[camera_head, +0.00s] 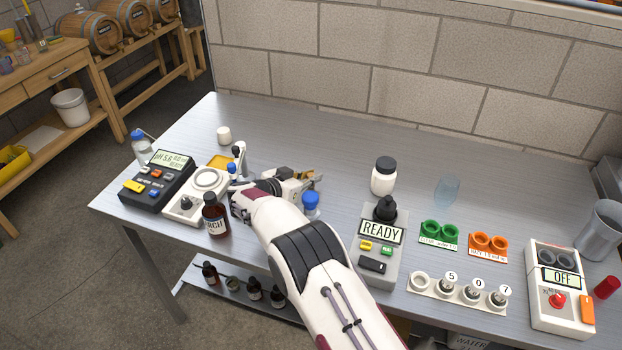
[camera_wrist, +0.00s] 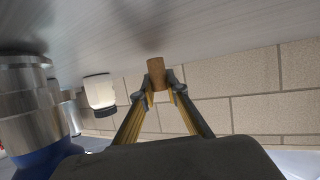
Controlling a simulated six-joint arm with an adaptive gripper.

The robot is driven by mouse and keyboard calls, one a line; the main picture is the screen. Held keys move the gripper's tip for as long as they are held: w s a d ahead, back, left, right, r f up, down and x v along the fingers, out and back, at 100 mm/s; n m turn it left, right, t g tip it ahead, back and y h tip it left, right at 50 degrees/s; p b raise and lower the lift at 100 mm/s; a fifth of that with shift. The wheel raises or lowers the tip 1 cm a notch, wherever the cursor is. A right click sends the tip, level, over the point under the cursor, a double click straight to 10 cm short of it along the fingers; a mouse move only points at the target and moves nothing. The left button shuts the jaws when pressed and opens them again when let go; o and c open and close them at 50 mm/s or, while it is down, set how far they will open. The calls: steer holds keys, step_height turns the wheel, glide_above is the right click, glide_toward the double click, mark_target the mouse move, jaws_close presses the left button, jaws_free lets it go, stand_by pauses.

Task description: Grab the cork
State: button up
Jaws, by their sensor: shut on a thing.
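The cork (camera_wrist: 156,74) is a small brown cylinder between my fingertips in the wrist view. My gripper (camera_wrist: 158,88) is shut on it, one finger on each side, and the cork's end sticks out past the tips. In the head view my gripper (camera_head: 312,179) is over the middle of the metal table, left of the white jar. I cannot make out the cork there. Whether it touches the table is not clear.
A white jar with a black lid (camera_head: 384,176) stands right of my gripper; it also shows in the wrist view (camera_wrist: 99,93). A blue-capped bottle (camera_head: 311,203) is close beside my gripper. A brown bottle (camera_head: 215,215) and pH meter (camera_head: 157,181) stand left.

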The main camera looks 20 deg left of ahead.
steer(key=shift+r, duration=4.65)
